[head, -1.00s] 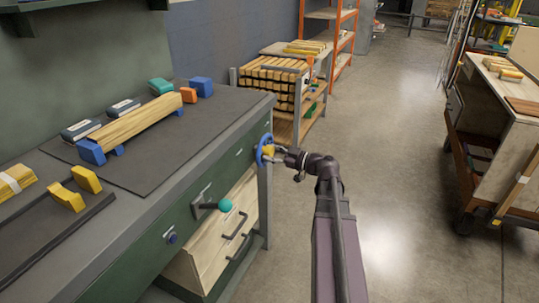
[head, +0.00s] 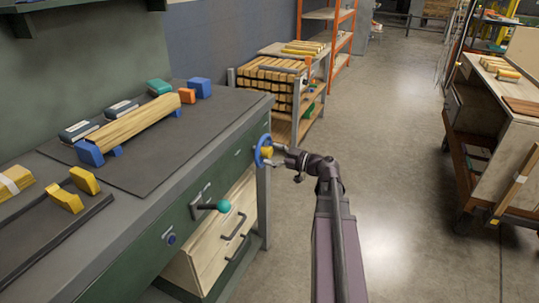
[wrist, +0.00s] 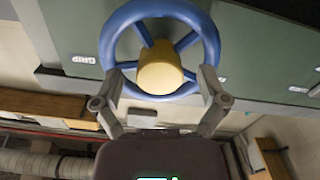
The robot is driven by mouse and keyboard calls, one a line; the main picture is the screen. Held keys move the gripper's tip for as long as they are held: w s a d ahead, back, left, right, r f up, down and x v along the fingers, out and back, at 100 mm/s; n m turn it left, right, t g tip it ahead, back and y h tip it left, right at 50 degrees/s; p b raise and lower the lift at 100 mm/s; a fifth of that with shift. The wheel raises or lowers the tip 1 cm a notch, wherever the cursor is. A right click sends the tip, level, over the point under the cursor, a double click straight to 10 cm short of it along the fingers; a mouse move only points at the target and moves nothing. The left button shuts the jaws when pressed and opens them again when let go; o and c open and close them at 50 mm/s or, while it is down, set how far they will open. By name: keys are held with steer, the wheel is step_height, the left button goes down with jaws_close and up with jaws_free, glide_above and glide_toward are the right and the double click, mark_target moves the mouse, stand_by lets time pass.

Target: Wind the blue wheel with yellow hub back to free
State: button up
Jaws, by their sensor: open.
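The blue wheel (head: 262,146) is on the green front of the workbench, near its far right end. Its yellow hub (wrist: 160,68) faces my gripper, and blue spokes join it to the rim in the wrist view. My gripper (wrist: 160,85) is open, with one finger on each side of the hub near the lower part of the rim. Whether the fingers touch the rim I cannot tell. In the head view my gripper (head: 277,153) reaches the wheel from the right. The word GRIP shows on the panel beside the wheel; a pointer or marking for free is not readable.
A lever with a teal knob (head: 223,205) and a dark blue knob (head: 170,238) stick out from the bench front. A wood bar (head: 136,120) lies on the bench top between blue blocks. A wood rack (head: 277,75) stands beyond. The floor at right is clear up to a cart (head: 499,155).

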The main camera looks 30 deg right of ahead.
steer(key=v, duration=1.1)
steer(key=shift+s, duration=0.2)
steer(key=shift+d, duration=0.1)
stand_by(0.4)
